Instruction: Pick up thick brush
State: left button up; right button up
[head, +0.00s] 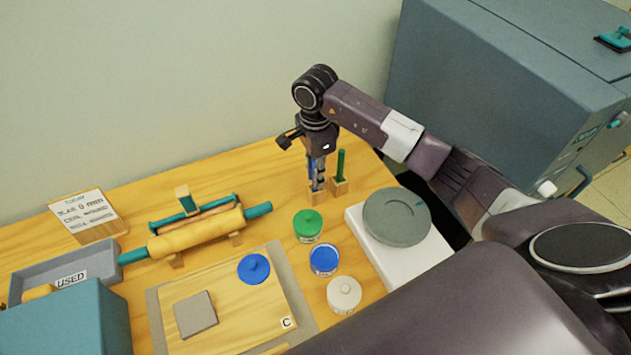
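A brush with a green handle (341,163) stands upright in a small wooden block (340,188) at the back right of the table. Just left of it, a blue handle (312,168) stands in a second wooden block (315,196). I cannot tell which of the two is thicker. My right gripper (319,178) points down over the blue handle, its fingers at the handle and partly hiding it. Whether the fingers are closed on it is too small to tell. The green handle is beside the gripper, apart from it. My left gripper is out of view.
A grey disc (397,217) on a white base is at right. Rolling pins (197,239), a board (225,323) with a blue lid (254,268), and a grey tray (103,257) lie left.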

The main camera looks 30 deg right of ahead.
grip_shut()
jog(key=shift+w+r, duration=0.1)
jog(key=shift+r, duration=0.35)
notch_tip(320, 180, up, 10)
jog(key=shift+f+b, duration=0.15)
jog(key=shift+b, duration=1.1)
notch_tip(320, 180, up, 10)
jog(key=shift+f+p, duration=0.25)
jog(key=shift+p, duration=0.05)
jog(key=shift+f, duration=0.1)
